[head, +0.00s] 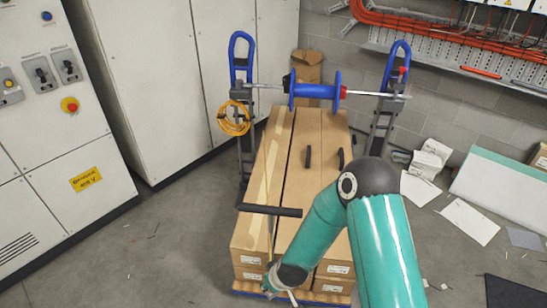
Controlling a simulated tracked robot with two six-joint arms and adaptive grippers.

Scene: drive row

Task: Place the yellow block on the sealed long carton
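Long brown cartons lie side by side on a low pallet in the middle of the head view. The left long carton (262,185) has a pale tape strip along its top, so it looks sealed. A dark seam separates it from the carton to its right (325,135). I see no yellow block in this view. My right arm, teal with dark joints, comes in from the lower right and bends over the near end of the cartons. Its wrist is at the bottom edge, and I cannot make out the gripper's fingers. My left arm and gripper are not in view.
A reel stand with a blue spool (314,91) crosses the cartons' far end, and a yellow cable coil (233,118) hangs at its left. A black bar (270,210) crosses the taped carton. Cabinets (150,80) stand left. Papers (470,221) litter the right floor; the left floor is mostly clear.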

